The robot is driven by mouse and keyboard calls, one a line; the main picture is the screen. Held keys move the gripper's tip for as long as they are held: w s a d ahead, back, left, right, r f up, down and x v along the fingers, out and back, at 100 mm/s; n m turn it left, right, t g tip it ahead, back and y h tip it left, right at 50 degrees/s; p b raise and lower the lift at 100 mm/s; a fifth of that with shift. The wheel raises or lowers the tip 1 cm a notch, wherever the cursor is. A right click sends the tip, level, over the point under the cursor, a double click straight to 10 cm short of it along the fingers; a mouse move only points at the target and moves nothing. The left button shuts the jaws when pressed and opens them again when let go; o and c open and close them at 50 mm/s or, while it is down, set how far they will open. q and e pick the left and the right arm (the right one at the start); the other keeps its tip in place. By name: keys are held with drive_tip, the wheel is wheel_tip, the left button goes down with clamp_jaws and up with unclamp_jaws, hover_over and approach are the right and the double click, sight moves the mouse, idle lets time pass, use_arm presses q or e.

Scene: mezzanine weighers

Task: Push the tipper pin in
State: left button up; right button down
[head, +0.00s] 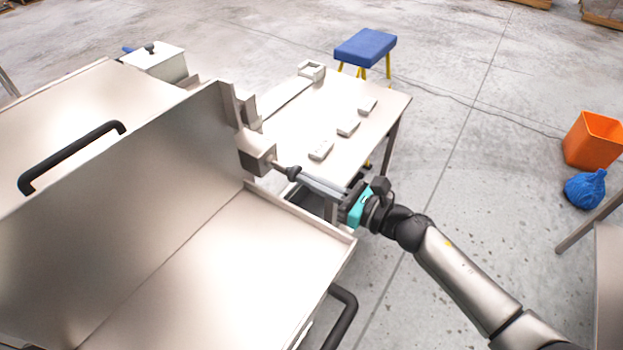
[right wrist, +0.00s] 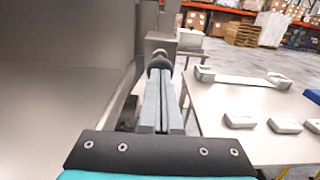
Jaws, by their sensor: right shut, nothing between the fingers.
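The tipper pin (head: 293,173) has a dark round knob on a short metal shaft. The shaft enters a steel block (head: 256,150) on the side of the upright steel panel, and a short length of it shows outside the block. My right gripper (head: 304,179) is shut and empty, its long grey fingers pointing at the knob. In the right wrist view the pin's knob (right wrist: 160,62) sits straight beyond the closed fingertips (right wrist: 162,76). The tips are at or very near the knob; I cannot tell whether they touch. My left gripper is not in view.
The steel tray (head: 230,270) with black handles lies left of my right arm. A steel table (head: 375,120) with several small pale blocks stands behind the gripper. A blue stool (head: 365,47), an orange bin (head: 594,140) and a blue bag (head: 585,188) stand on the floor.

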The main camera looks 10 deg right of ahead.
sight(291, 171)
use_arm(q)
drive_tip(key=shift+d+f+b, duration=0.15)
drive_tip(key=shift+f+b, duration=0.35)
use_arm(e)
drive_tip(key=x, duration=0.2)
drive_tip(key=shift+w+a+r, duration=0.1)
drive_tip(key=shift+w+a, duration=0.15)
drive_tip(key=shift+a, duration=0.05)
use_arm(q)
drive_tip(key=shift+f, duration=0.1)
use_arm(e)
drive_tip(key=shift+d, duration=0.1)
